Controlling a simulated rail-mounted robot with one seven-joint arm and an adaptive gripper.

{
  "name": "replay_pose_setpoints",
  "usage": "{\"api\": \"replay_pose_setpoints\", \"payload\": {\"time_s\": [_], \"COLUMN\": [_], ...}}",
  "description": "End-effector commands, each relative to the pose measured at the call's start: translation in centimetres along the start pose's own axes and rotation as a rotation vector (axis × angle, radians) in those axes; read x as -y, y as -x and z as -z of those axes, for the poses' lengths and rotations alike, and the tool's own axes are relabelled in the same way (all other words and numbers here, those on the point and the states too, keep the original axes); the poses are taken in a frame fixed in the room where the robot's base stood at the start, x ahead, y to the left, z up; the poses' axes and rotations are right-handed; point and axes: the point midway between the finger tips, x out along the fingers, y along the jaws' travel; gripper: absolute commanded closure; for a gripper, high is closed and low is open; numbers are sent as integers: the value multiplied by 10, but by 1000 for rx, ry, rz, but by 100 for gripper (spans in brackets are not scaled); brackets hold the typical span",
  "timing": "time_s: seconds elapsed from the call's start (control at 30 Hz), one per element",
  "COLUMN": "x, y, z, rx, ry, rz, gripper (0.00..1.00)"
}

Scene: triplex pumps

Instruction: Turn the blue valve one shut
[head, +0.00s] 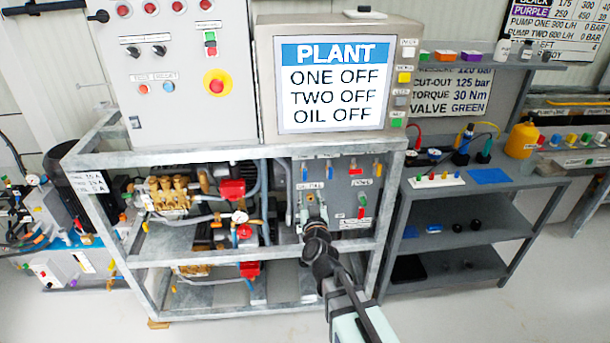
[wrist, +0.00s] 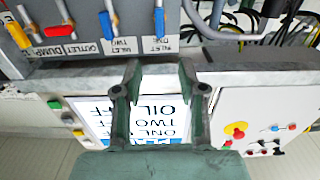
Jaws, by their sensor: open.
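The panel with the valves (head: 344,205) sits in the right part of the metal frame. Two blue valve handles show near its top. The left one (head: 304,172) appears as the right-hand blue handle (wrist: 159,20) in the upside-down wrist view, above a label that seems to read INLET ONE. The other blue handle (wrist: 107,25) is above INLET TWO. Both handles stand roughly upright. My gripper (head: 313,212) is in front of the panel, below the blue handles. In the wrist view my gripper (wrist: 167,80) is open and empty, apart from the handles.
An orange-yellow handle (wrist: 65,12) and a red handle (wrist: 57,31) are beside the blue ones. The PLANT screen (head: 334,87) stands above and reads ONE OFF, TWO OFF, OIL OFF. Brass pumps (head: 170,193) are at left; a grey bench (head: 470,185) stands at right.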

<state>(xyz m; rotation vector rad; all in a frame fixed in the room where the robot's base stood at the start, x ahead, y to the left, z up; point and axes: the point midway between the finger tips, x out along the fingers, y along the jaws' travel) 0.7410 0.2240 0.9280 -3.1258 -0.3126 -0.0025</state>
Motion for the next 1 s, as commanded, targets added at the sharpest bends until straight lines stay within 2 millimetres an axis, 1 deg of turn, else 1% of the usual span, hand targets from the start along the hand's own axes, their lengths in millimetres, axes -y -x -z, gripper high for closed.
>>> {"api": "replay_pose_setpoints", "payload": {"time_s": [0.03,0.1,0.4,0.5,0.6,0.7,1.0], "x": [1,1,0,0,0,0,0], "y": [-15,-29,-89,-106,-118,-125,-128], "z": [0,-1,-1,-1,-1,-1,-1], "rx": [0,0,1,1,1,1,1], "ry": [0,0,1,0,0,0,0], "rz": [0,0,0,0,1,1,1], "gripper": [59,59,59,59,59,59,59]}}
